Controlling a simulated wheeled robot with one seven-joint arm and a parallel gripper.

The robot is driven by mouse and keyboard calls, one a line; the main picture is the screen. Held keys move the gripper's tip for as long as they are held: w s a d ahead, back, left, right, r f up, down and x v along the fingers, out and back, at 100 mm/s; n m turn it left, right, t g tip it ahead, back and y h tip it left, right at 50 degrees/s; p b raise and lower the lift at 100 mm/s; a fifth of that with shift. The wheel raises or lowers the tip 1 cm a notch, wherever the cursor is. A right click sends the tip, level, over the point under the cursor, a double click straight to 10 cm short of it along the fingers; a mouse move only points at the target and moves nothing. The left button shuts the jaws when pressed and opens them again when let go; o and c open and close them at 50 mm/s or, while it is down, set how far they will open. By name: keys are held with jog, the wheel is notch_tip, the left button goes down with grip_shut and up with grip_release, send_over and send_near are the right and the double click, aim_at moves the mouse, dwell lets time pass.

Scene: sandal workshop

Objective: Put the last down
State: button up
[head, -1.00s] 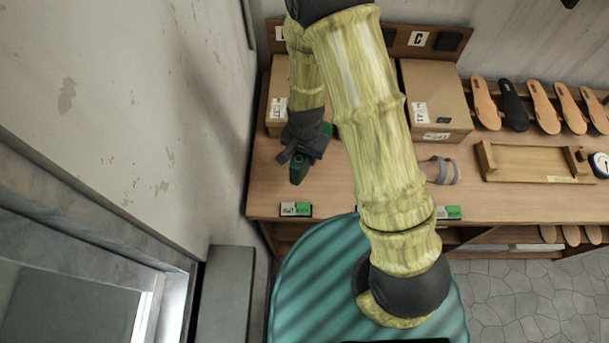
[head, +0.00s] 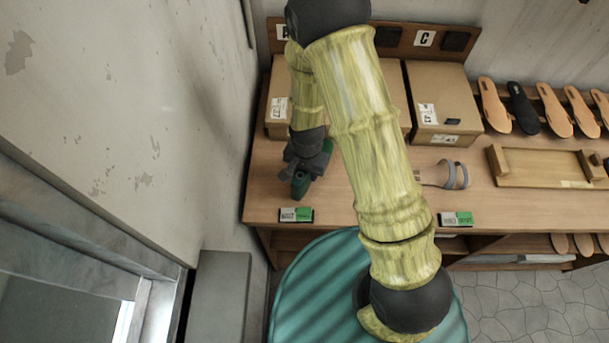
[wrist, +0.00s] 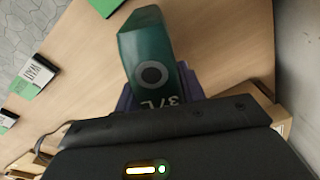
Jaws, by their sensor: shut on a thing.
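The last is a dark green foot form (head: 301,186) above the left end of the wooden workbench (head: 335,213). In the wrist view the last (wrist: 155,45) shows a ring mark and the text "37L". My gripper (head: 306,165) is shut on it, and the dark fingers show at either side of it in the wrist view (wrist: 160,92). The last's toe end points toward the bench's front edge. Whether its underside touches the bench top I cannot tell.
Cardboard boxes (head: 438,100) stand behind on the bench. A sandal (head: 445,175) and a wooden tray (head: 545,180) lie to the right. Green-and-white cards (head: 296,215) (head: 456,219) sit along the front edge. A wall rises close on the left.

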notch_tip(320, 180, down, 2)
jog(key=shift+f+b, duration=0.1)
jog(key=shift+b, duration=0.35)
jog(key=o, duration=1)
jog(key=shift+c, duration=0.2)
